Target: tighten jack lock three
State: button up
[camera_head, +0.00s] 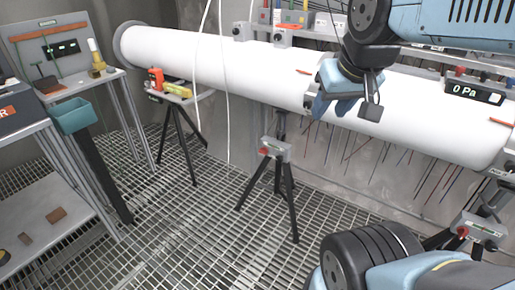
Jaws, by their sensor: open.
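Tripod jacks stand under the long white pipe (225,62). The middle jack (276,150) has a grey head with a red lock knob (264,151). The right jack (480,228) has a similar head with a red knob (463,231), and my arm hides part of its legs. I cannot read which jack is number three. My gripper (348,104) is open, in front of the pipe, up and right of the middle jack. It appears empty and apart from both red knobs.
A gauge reading 0 Pa (474,92) sits above the pipe at right. Thin coloured rods hang behind the pipe. The grating floor (200,235) is clear in the middle.

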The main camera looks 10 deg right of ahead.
aim_at(264, 150)
jog(key=z, duration=0.2)
jog(key=k, duration=0.35)
jog(key=u, duration=0.8)
jog(key=i, duration=1.2)
jog(key=u, duration=0.15)
